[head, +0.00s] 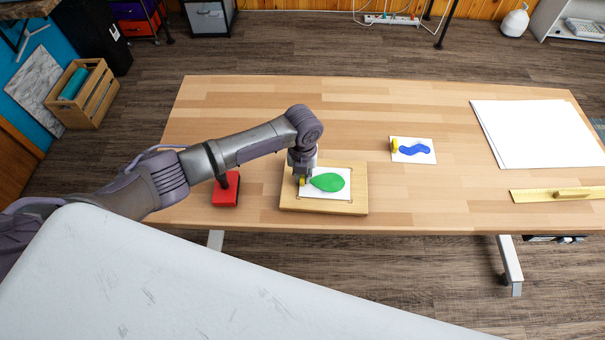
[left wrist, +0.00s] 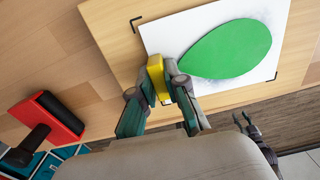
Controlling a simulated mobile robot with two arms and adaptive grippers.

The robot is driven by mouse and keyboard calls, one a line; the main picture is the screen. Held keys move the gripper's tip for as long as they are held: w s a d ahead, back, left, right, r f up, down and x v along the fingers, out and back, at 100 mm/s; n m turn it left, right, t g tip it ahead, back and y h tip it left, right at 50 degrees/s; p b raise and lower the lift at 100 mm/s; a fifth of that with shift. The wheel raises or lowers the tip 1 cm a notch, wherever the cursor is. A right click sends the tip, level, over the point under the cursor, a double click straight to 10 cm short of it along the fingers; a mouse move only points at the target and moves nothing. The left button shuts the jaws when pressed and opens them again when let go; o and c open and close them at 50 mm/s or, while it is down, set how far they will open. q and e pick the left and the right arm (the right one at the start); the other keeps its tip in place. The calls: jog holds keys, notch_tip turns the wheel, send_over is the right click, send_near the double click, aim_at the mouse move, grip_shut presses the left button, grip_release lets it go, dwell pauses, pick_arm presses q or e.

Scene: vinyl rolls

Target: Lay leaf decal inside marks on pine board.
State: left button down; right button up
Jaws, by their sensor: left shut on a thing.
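The leaf decal, a green leaf on a white sheet (head: 340,191), lies on or just over the pine board (head: 289,204); I cannot tell if it touches. It has a yellow tab (left wrist: 156,76) at its left edge. My left gripper (head: 302,180) is shut on that tab. In the left wrist view the green leaf (left wrist: 228,48) shows large, and dark corner marks (left wrist: 135,23) on the board show just outside the sheet's edges.
A red block with a black handle (head: 226,190) stands left of the board. A blue wavy decal (head: 415,150) with a yellow tab lies to the right. White sheets (head: 535,133) and a yellow ruler (head: 560,195) with a handle lie at the far right. The table (head: 300,110) behind the board is clear.

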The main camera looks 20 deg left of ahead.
pick_arm(q)
jog(key=shift+f, duration=0.15)
grip_release()
dwell(0.9)
dwell(0.4)
jog(key=shift+r+p, duration=4.2)
jog(key=shift+r, duration=0.35)
